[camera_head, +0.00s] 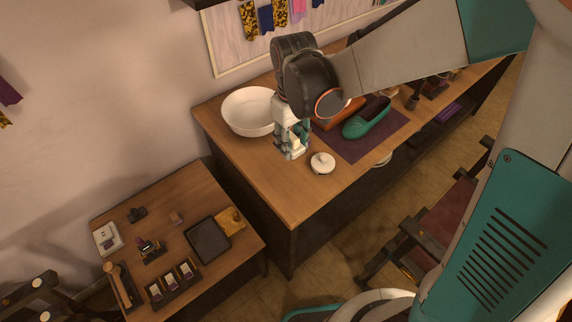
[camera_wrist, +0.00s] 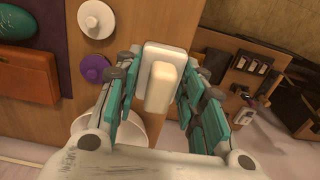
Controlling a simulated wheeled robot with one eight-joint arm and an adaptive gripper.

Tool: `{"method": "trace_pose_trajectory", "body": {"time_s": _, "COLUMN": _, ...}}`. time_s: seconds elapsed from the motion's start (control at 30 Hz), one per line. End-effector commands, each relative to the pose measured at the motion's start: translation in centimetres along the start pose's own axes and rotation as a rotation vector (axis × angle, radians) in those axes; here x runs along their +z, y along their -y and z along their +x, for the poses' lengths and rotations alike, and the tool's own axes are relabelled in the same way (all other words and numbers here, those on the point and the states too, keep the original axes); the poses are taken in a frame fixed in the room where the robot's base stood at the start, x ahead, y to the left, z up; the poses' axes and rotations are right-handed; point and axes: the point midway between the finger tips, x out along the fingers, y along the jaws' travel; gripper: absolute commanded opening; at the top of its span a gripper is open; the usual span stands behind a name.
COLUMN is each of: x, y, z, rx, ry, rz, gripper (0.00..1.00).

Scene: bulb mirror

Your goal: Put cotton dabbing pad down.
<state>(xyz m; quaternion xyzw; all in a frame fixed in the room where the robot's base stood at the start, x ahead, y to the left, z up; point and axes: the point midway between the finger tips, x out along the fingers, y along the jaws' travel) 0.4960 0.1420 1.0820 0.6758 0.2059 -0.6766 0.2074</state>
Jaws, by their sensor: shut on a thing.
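The cotton dabbing pad appears to be the cream block on a white rectangular base (camera_wrist: 162,82) in the wrist view. My gripper (camera_wrist: 160,95) is shut on it, with teal fingers on both sides. In the head view my gripper (camera_head: 292,143) points down over the left part of the long wooden table (camera_head: 262,180). The white end of the pad (camera_head: 291,153) shows at its fingertips. I cannot tell whether the pad touches the tabletop.
A white bowl (camera_head: 250,111) stands left of my gripper; a white knobbed lid (camera_head: 322,162) lies to its right. A purple knobbed disc (camera_wrist: 95,67) shows in the wrist view. A green shoe (camera_head: 366,119) rests on a purple mat (camera_head: 372,145). A lower table (camera_head: 190,197) holds a dark tray (camera_head: 207,241).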

Motion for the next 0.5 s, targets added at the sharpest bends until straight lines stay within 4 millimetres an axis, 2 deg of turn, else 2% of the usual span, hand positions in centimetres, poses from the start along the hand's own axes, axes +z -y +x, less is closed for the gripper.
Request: {"method": "trace_pose_trajectory", "body": {"time_s": 0.5, "x": 0.0, "y": 0.1, "z": 10.4, "rx": 0.0, "ry": -0.001, "rz": -0.002, "gripper": 0.07}}
